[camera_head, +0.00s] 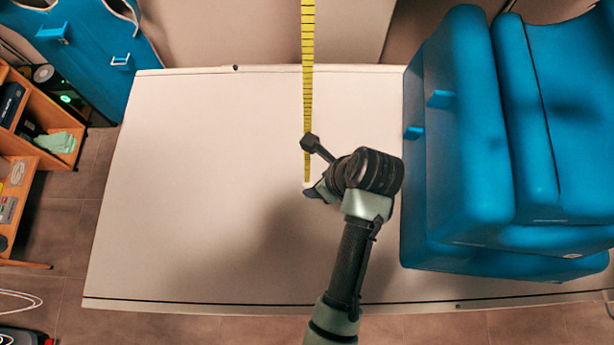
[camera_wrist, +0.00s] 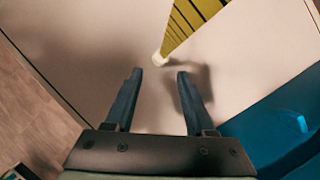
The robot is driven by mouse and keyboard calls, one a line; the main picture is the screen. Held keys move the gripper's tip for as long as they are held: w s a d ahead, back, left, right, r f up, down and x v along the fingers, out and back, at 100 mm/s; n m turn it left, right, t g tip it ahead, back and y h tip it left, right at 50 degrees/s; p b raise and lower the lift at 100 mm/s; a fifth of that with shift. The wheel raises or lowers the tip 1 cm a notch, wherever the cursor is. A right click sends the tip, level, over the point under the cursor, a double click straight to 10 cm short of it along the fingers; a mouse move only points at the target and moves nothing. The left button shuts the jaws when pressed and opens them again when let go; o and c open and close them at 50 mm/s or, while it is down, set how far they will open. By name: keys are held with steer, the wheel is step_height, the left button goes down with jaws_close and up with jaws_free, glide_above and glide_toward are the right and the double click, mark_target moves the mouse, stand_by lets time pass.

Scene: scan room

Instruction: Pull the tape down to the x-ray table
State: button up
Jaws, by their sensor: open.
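A yellow tape (camera_head: 308,80) with black marks hangs from the top of the head view down to my gripper. In the wrist view the tape (camera_wrist: 190,22) ends in a small white tip (camera_wrist: 160,60), just beyond the fingertips and between their lines. The pale x-ray table (camera_head: 200,190) lies beneath; its surface also fills much of the wrist view (camera_wrist: 90,45). A shadow lies on the table beside the tip; I cannot tell the exact gap. My gripper (camera_wrist: 160,74) is open, with nothing between its two fingers. In the head view my gripper (camera_head: 307,168) is beside the tape's lower end.
Large blue padded blocks (camera_head: 475,150) stand on the table's right side. A wooden shelf (camera_head: 40,150) with small items and a blue panel (camera_head: 90,45) are at the left. The table's left half is clear.

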mark_target(309, 185)
steer(key=x, duration=0.9)
steer(key=shift+w+f+p, duration=0.2)
steer(key=shift+f+p, duration=0.1)
steer(key=shift+f, duration=0.05)
steer(key=shift+c, duration=0.3)
jaws_close()
stand_by(0.7)
